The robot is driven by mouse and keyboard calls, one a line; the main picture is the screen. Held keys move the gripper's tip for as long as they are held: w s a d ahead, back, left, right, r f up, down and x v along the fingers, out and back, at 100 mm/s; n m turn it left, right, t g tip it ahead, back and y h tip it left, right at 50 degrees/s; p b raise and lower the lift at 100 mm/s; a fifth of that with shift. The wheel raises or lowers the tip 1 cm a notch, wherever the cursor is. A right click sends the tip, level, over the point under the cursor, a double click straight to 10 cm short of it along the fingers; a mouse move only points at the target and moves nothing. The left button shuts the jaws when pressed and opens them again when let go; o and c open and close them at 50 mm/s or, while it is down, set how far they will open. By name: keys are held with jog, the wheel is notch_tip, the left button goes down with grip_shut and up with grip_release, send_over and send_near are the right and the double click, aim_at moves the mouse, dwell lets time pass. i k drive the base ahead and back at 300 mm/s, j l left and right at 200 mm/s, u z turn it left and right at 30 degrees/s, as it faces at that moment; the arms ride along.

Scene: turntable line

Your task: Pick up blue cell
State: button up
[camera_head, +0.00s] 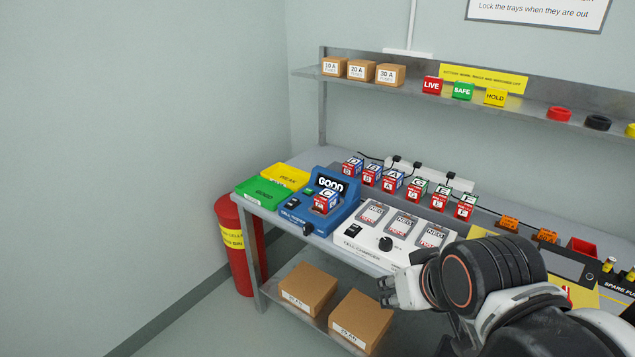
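Several small lettered cells with red lower parts stand in a row at the back of the bench. Those on the left have blue upper parts, such as one blue cell (371,176); those on the right have green ones, such as one green cell (417,190). Another blue-and-red cell (325,203) sits on the blue cell tester (343,213), whose display reads GOOD. My gripper (383,291) is in front of the bench, below and right of the tester, apart from every cell. It holds nothing visible. Its finger gap is too small to judge.
A white cell charger (352,245) stands right of the tester. Green (262,191) and yellow (286,177) trays lie at the left end. A shelf (410,86) with boxes overhangs the back. My arm hides part of the right bench. Cardboard boxes (307,287) sit below.

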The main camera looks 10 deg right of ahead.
aim_at(327, 200)
jog(key=i+l+z, duration=0.15)
jog(key=i+z, duration=0.6)
jog(key=k+l, duration=0.05)
